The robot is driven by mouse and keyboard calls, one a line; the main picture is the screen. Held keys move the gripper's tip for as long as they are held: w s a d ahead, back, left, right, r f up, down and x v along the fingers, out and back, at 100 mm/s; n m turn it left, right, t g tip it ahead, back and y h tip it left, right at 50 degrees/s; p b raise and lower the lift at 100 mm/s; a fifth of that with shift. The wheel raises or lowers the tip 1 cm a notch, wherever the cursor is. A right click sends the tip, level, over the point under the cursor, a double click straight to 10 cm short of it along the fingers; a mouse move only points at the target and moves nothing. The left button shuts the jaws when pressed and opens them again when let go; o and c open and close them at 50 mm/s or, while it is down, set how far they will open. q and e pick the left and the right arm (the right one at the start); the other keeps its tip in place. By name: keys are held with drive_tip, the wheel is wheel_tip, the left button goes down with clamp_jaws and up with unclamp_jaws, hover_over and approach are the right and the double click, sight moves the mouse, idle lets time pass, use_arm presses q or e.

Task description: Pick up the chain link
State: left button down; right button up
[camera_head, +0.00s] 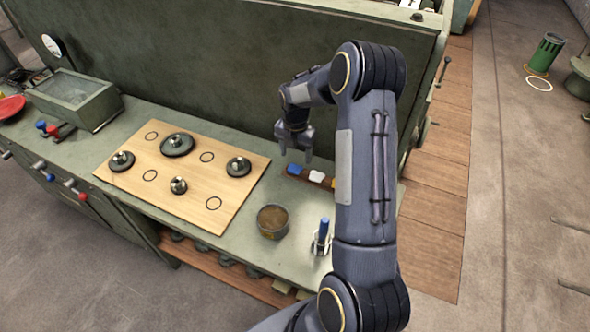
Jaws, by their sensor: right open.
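My right gripper (294,148) is open and points down above the back of the green bench, with nothing seen between its fingers. It is to the right of the wooden board and just above and behind a narrow brown holder (305,178) with a blue piece (295,169) and a white piece (316,176) on it. I cannot make out a chain link; my right arm hides part of the bench and the right end of the holder. My left gripper is not in view.
A wooden board (135,183) carries several dark knobbed discs and drawn rings. A round tin (272,221) and a small cup with a blue-handled tool (322,232) stand near the front edge. A green panel (190,60) rises behind the bench. Bare bench lies between board and holder.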

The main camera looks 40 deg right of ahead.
sight(292, 172)
wheel_tip(292, 172, down, 2)
drive_tip(key=shift+a+f+b, duration=0.1)
drive_tip(key=shift+f+b, duration=0.05)
drive_tip(key=shift+b, duration=0.35)
drive_tip(key=f+b, duration=0.1)
drive_tip(key=f, duration=0.1)
drive_tip(key=a+f+b, duration=0.1)
drive_tip(key=f, duration=0.1)
drive_tip(key=shift+a+f+b, duration=0.1)
drive_tip(key=shift+f+b, duration=0.05)
drive_tip(key=shift+b, duration=0.15)
drive_tip(key=shift+f, duration=0.3)
drive_tip(key=shift+r, duration=0.1)
drive_tip(key=shift+c, duration=0.4)
drive_tip(key=c, duration=1)
drive_tip(key=shift+c, duration=0.2)
